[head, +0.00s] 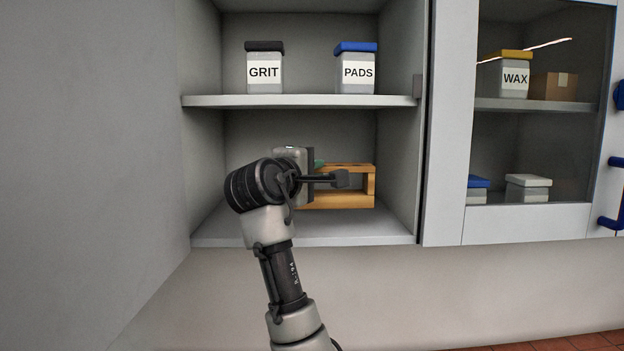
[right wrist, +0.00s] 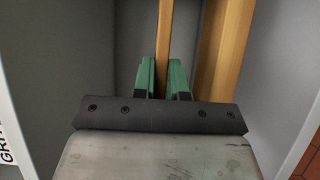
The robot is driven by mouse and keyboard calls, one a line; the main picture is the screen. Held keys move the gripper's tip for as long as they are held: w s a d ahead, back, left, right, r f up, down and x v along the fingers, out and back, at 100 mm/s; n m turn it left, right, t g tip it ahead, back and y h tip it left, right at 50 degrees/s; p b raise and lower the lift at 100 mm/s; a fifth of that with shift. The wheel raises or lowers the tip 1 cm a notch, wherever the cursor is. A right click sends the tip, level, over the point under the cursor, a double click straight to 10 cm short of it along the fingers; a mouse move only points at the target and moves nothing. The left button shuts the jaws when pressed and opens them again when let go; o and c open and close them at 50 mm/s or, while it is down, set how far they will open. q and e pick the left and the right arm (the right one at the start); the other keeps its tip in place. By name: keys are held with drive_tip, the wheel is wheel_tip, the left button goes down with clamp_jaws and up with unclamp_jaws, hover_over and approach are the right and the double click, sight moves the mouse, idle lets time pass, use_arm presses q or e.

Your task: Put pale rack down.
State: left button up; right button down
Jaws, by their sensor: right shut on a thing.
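The pale rack (head: 340,201) is an orange-tan wooden frame inside the open cabinet, above or on its lower shelf (head: 340,234). It looks upright and roughly level; I cannot tell whether its base touches the shelf. My right gripper (head: 319,164) reaches in from the front and is at the rack's left part, which my wrist hides. In the right wrist view the green fingers (right wrist: 165,80) are shut on a thin wooden bar of the rack (right wrist: 166,35), with a wider wooden piece to the right. My left gripper is not in view.
The upper shelf (head: 300,101) holds a GRIT jar (head: 265,72) and a PADS jar (head: 356,72). The cabinet's side walls flank the rack. The lower shelf shows bare surface in front of the rack. A glazed cabinet on the right holds a WAX jar (head: 514,78).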

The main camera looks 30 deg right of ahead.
drive_tip(key=shift+f+p, duration=1.3)
drive_tip(key=shift+f, duration=0.45)
drive_tip(key=shift+d+f, duration=0.1)
drive_tip(key=shift+f, duration=0.05)
drive_tip(key=shift+f, duration=0.15)
drive_tip(key=c, duration=1.2)
unclamp_jaws()
drive_tip(key=shift+o, duration=0.2)
drive_tip(key=b+v, duration=0.6)
drive_tip(key=v, duration=0.6)
drive_tip(key=shift+b, duration=0.35)
